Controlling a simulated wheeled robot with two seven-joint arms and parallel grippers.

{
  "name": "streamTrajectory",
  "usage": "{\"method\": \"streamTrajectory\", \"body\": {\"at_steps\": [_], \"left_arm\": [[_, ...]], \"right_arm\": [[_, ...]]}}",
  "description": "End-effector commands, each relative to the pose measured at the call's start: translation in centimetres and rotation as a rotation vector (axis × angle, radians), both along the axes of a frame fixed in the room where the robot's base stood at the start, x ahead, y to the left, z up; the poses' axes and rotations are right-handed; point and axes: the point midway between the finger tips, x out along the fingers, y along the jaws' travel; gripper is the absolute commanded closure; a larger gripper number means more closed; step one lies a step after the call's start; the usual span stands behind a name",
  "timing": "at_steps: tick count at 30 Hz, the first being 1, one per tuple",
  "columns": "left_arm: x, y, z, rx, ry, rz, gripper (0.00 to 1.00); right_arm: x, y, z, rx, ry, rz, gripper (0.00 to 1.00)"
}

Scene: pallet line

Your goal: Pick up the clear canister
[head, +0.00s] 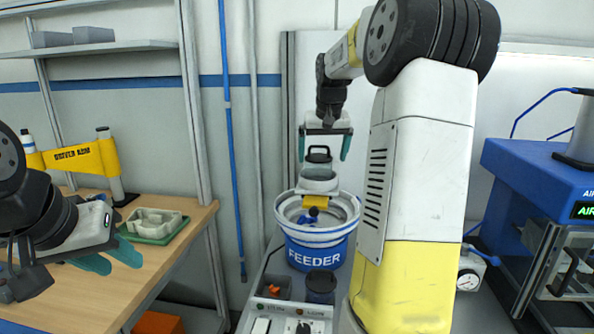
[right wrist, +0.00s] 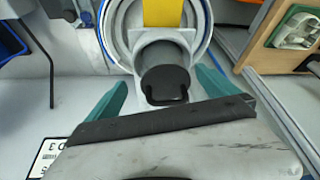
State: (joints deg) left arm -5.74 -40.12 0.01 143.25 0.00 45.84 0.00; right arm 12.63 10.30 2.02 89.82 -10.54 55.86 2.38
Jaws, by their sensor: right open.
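A canister with a black lid and a raised handle (head: 319,154) stands upright at the far side of the feeder bowl. It looks like the clear canister, though its body appears grey. It also shows in the right wrist view, lid towards the camera (right wrist: 166,84). My right gripper (head: 323,158) is open and points down over it. In the right wrist view its teal fingers (right wrist: 160,82) lie on either side of the lid, apart from it as far as I can see. My left gripper (head: 121,264) is open and empty at the left, over the wooden bench.
The blue and white feeder (head: 319,254) stands below my right gripper, with a yellow plate (head: 314,202) at its bowl. A dark jar (head: 320,287) stands in front. A green tray (head: 158,235) lies on the bench (head: 190,245). A blue machine (head: 540,185) is at right.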

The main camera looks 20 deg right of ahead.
Motion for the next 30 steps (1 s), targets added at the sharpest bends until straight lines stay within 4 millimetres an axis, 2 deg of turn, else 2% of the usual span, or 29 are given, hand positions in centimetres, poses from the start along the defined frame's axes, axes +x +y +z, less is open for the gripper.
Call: {"method": "streamTrajectory", "body": {"at_steps": [9,16,17,27,30], "left_arm": [[0.0,0.0,0.0,0.0,0.0,0.0,0.64],[0.0,0.0,0.0,0.0,0.0,0.0,0.64],[0.0,0.0,0.0,0.0,0.0,0.0,0.64],[0.0,0.0,0.0,0.0,0.0,0.0,0.64],[0.0,0.0,0.0,0.0,0.0,0.0,0.64]], "right_arm": [[2.2,0.3,-3.8,0.001,0.002,0.0,0.02],[2.4,0.2,-4.1,0.001,0.0,0.0,0.02],[2.4,0.2,-4.1,0.001,0.0,0.0,0.06],[2.4,0.2,-4.0,0.001,0.0,0.001,0.72],[2.4,0.2,-4.0,0.0,-0.001,0.001,0.72]]}}
